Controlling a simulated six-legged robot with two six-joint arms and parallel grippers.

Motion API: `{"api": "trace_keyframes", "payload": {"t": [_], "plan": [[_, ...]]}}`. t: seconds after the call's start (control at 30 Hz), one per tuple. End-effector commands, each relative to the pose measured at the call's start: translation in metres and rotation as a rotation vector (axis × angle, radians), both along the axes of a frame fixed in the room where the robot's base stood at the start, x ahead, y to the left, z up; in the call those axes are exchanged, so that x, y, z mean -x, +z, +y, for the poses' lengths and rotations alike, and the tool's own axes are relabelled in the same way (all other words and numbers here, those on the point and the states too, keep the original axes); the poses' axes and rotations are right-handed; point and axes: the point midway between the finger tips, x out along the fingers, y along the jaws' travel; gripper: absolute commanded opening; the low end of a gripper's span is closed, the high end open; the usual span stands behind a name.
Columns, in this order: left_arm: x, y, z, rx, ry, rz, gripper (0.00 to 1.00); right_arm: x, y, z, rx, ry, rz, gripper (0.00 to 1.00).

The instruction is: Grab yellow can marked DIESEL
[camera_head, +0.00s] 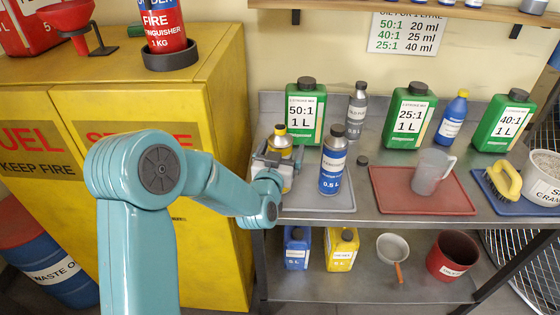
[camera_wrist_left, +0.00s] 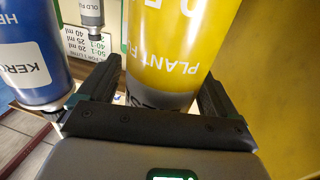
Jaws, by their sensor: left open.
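A yellow can (camera_wrist_left: 178,40) fills the middle of the left wrist view. Its text reads "PLANT FU", and a few letters like "ES" show on its dark band; the full word is hidden. In the head view the can (camera_head: 280,141) stands at the left end of the upper bench, partly behind my gripper. My left gripper (camera_wrist_left: 156,85) is open, with one finger on each side of the can. I cannot tell whether either finger touches it. In the head view the gripper (camera_head: 272,160) is at the can's front. My right gripper is not in view.
A blue bottle marked "KER" (camera_wrist_left: 28,55) stands close beside one finger. In the head view a blue and grey 0.5 L bottle (camera_head: 333,165) is right of the can. Green 1 L cans (camera_head: 305,112) stand behind. The yellow cabinet (camera_head: 150,220) is close on the left.

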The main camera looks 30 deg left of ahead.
Motion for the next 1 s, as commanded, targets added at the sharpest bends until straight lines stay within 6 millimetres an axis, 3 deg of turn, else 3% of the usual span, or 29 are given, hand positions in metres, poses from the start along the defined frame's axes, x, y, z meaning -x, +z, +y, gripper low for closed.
{"api": "trace_keyframes", "payload": {"t": [0.07, 0.23, 0.27, 0.73, 1.0], "plan": [[0.0, 0.0, 0.0, 0.0, 0.0, 0.0, 0.89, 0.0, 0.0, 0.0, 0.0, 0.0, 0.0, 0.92], [0.0, 0.0, 0.0, 0.0, 0.0, 0.001, 0.34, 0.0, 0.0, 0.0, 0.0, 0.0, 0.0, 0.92], [0.0, 0.0, 0.0, 0.0, 0.0, 0.001, 0.31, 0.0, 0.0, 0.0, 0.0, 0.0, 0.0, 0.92], [0.0, 0.005, 0.0, 0.0, 0.001, -0.001, 0.31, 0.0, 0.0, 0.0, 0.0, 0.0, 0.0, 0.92], [0.0, 0.028, 0.0, -0.001, 0.0, -0.005, 0.31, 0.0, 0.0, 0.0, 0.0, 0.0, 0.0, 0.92]]}}
